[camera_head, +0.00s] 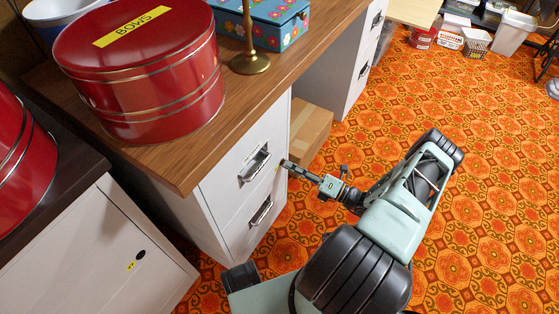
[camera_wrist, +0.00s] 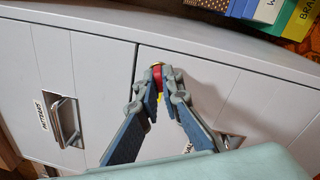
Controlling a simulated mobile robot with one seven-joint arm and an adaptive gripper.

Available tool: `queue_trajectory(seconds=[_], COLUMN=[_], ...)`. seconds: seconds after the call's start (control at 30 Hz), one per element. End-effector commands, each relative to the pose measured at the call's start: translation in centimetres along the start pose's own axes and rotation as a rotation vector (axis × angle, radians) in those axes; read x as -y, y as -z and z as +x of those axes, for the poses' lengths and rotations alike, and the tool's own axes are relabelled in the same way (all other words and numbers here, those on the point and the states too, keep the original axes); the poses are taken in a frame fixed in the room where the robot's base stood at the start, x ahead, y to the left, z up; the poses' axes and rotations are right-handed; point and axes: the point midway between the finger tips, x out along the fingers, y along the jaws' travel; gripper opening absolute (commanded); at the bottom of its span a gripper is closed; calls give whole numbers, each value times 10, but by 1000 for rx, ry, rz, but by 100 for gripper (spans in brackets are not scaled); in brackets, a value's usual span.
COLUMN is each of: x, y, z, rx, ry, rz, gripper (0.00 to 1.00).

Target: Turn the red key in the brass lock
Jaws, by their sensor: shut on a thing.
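The red key (camera_wrist: 157,76) is at the front of the white drawer cabinet (camera_wrist: 100,62), with a bit of yellowish brass of the lock (camera_wrist: 156,65) showing just above it in the wrist view. My gripper (camera_wrist: 160,88) is shut on the red key, with one fingertip on each side of it. In the head view my gripper (camera_head: 288,166) reaches the right edge of the upper drawer front, beside the drawer handle (camera_head: 256,164). The key and lock are too small or hidden to make out there. The key's turn angle cannot be told.
Metal drawer handles (camera_wrist: 68,122) stick out from the cabinet front. On the wooden desktop (camera_head: 180,165) stand a red tin marked BOWS (camera_head: 150,85), a blue flowered box (camera_head: 270,35) and a brass stand (camera_head: 250,64). A cardboard box (camera_head: 310,130) sits beneath. Patterned carpet (camera_head: 500,200) is open at right.

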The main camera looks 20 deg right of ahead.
Motion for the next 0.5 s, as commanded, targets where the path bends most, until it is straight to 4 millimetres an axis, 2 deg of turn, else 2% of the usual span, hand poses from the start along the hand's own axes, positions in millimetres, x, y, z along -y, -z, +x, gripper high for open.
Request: queue_trajectory(seconds=[0.1,0.37,0.5], x=[0,0,0], y=[-1,-1,-2], z=[0,0,0], rx=[-5,-7,-18], ry=[1,1,1], rz=[-56,-67,-176], gripper=[0,0,0])
